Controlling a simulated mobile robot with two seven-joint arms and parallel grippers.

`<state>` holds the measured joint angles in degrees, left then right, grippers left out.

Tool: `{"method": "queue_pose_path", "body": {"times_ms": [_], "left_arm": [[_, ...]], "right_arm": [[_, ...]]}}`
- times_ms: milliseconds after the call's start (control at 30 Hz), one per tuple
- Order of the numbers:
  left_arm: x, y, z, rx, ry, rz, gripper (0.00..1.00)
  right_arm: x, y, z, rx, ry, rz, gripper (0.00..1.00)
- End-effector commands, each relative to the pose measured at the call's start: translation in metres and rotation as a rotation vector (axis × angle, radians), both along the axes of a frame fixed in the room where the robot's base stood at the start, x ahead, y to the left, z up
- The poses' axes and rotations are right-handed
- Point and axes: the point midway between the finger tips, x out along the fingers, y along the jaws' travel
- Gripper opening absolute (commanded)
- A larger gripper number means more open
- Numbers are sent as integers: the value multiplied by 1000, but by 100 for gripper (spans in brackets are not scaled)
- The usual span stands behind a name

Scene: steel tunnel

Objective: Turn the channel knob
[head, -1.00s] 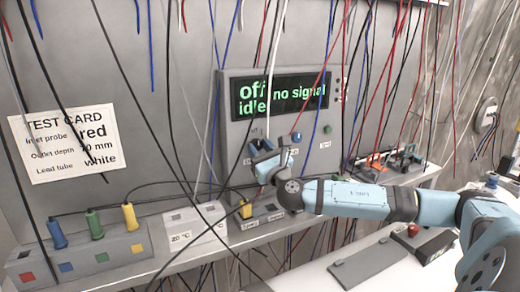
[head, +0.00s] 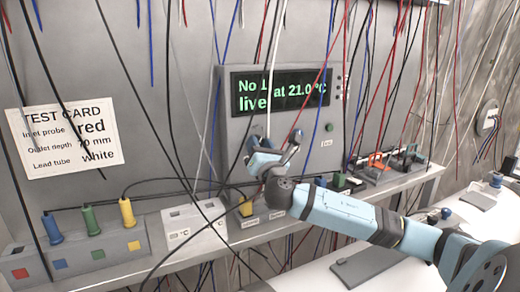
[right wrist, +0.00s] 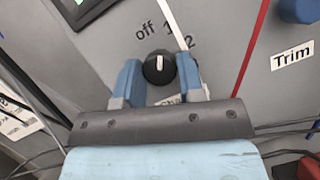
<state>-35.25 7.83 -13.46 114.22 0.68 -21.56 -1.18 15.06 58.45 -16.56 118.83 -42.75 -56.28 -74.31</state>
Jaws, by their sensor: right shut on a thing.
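The channel knob (right wrist: 158,67) is a round black knob with a white pointer mark, on the grey instrument panel (head: 236,150). In the right wrist view, the labels off, 1 and 2 are printed around it, and its mark points up towards the 1. My right gripper (right wrist: 158,76) is shut on it, with one blue finger on each side. In the head view my right gripper (head: 270,147) reaches the panel below the display (head: 280,92) and hides the knob. The display's green text reads "No 1 at 21.0 °C" and "live". My left gripper is not in view.
A blue Trim knob (right wrist: 300,8) sits right of the channel knob. Many thin cables hang before the panel, and a white one (right wrist: 177,25) passes close to the knob. A shelf below holds a box (head: 75,250) with coloured plugs.

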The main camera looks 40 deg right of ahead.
Motion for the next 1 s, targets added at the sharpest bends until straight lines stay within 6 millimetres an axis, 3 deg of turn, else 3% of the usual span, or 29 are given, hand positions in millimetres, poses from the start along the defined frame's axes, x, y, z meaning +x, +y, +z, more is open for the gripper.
{"method": "queue_pose_path", "body": {"times_ms": [333, 867, 900, 1000], "left_arm": [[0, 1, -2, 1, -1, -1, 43], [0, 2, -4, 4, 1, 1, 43], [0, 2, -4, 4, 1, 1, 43], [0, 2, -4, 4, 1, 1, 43]], "right_arm": [[0, 1, 0, 148, -46, 0, 12], [0, 1, 0, 175, -55, 1, 12], [0, 1, 0, 175, -55, 0, 38], [0, 1, 0, 175, -55, 0, 61]]}}
